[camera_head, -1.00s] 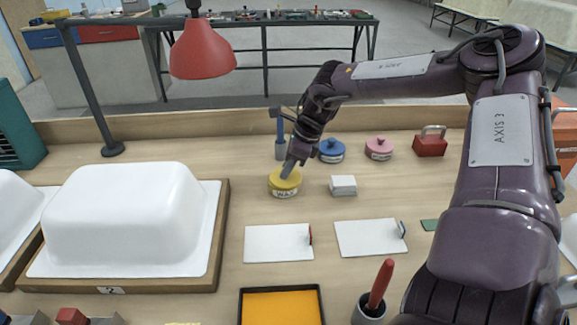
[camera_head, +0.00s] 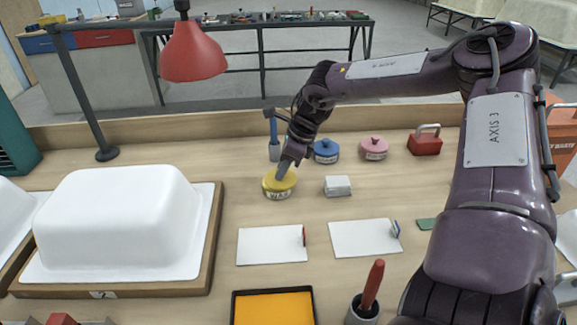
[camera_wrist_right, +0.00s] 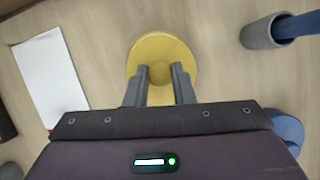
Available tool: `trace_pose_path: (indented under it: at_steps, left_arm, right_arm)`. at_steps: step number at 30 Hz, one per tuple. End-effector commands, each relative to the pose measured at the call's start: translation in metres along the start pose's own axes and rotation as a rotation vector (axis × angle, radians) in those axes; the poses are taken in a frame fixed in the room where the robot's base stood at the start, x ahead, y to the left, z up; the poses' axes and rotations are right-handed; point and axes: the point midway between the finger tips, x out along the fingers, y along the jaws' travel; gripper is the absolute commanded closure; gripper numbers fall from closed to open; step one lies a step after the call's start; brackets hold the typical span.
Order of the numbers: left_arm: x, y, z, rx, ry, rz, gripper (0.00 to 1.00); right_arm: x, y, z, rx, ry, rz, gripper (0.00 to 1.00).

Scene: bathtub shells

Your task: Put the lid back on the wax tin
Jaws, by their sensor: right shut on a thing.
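The wax tin (camera_head: 279,194) stands upright on the bench and carries a label reading WAX. A round yellow lid (camera_head: 270,181) is on top of it, level as far as I can see. In the right wrist view the lid (camera_wrist_right: 180,51) shows from above, with a round knob in its middle. My right gripper (camera_head: 288,168) is shut on the lid's knob, and its fingers (camera_wrist_right: 161,76) lie on both sides of the knob in the wrist view. Whether the lid is fully seated on the rim cannot be told. My left gripper is not in view.
A blue pot (camera_head: 326,152), a pink pot (camera_head: 374,149) and a red box (camera_head: 425,143) stand behind to the right. A white block (camera_head: 338,186) sits close to the tin's right. A holder with a blue tool (camera_head: 273,148) stands behind. Bare bench lies left of the tin.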

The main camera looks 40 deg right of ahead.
Motion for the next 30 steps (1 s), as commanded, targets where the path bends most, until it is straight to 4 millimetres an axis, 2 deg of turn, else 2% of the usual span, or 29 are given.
trace_pose_path:
  at_steps: [1,8,9,14,20,25,30]
  left_arm:
    - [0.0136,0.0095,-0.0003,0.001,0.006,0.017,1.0]
    - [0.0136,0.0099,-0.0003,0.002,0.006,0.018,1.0]
    - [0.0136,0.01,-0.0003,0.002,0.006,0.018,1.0]
    - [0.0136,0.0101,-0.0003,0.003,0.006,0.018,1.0]
    - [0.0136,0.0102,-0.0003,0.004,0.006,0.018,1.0]
    - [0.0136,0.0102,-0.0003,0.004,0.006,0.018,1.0]
    - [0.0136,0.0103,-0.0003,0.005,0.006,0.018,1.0]
  right_arm:
    - [0.0108,0.0,-0.0043,0.0,0.0,0.0,1.0]
    - [0.0108,0.0,-0.0044,0.0,0.0,0.0,1.0]
    - [0.0108,0.0,-0.0044,0.0,0.0,0.0,0.75]
    - [0.0108,0.0,-0.0044,0.0,0.0,0.0,0.54]
    - [0.0109,0.0,-0.0046,0.0,0.0,0.0,0.52]
    - [0.011,0.0,-0.0047,0.0,0.0,0.0,0.31]
    - [0.011,0.0,-0.0047,0.0,0.0,0.0,0.3]
